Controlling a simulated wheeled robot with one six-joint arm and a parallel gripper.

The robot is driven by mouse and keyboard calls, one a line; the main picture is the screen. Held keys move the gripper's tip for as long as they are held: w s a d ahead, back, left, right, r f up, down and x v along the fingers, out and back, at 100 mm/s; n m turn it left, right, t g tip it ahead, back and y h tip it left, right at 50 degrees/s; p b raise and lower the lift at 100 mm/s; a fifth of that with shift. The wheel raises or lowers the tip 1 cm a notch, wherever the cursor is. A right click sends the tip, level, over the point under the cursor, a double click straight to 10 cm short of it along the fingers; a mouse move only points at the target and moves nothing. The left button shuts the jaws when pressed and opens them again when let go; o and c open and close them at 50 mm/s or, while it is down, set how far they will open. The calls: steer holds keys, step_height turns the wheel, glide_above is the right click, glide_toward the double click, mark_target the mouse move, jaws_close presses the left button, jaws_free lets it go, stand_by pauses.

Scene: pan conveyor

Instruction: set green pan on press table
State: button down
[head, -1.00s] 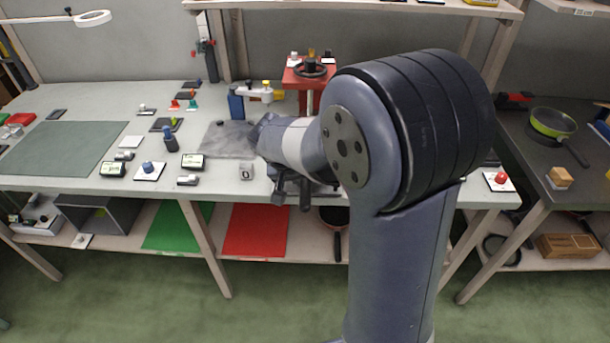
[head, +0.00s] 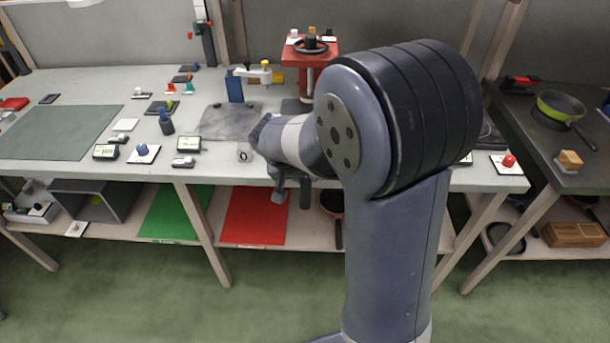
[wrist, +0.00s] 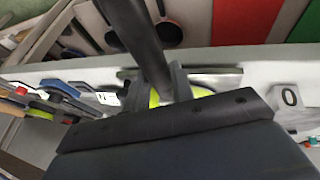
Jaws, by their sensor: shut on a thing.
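My gripper (wrist: 165,85) is shut on a dark handle (wrist: 145,45) in the wrist view. Bright green parts of a pan (wrist: 203,91) show beside the fingers, and most of its body is hidden behind my gripper. In the head view my gripper (head: 290,180) is at the front edge of the light grey table (head: 95,85), right of the "0" tag (head: 245,153). My arm hides much there, so I cannot tell whether the pan touches the tabletop. A red press (head: 310,58) with a black wheel stands at the back of this table.
Another green pan (head: 561,105) sits on the dark table at right. A grey plate (head: 225,122) and a blue post (head: 235,88) are left of my arm. Several small devices lie further left. A red button (head: 508,161) is at the table's right end.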

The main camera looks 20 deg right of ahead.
steer(key=shift+f+b, duration=0.25)
steer(key=shift+b, duration=0.05)
steer(key=c, duration=1.1)
jaws_free()
steer(key=v, duration=1.1)
steer(key=shift+p, duration=0.35)
steer(key=shift+f, duration=0.15)
steer(key=x, duration=1)
steer(key=shift+w+d+f, duration=0.15)
steer(key=shift+d+f, duration=0.05)
steer(key=shift+f, duration=0.15)
steer(key=shift+r, duration=0.3)
steer(key=shift+f+b, duration=0.2)
steer(key=shift+b, duration=0.1)
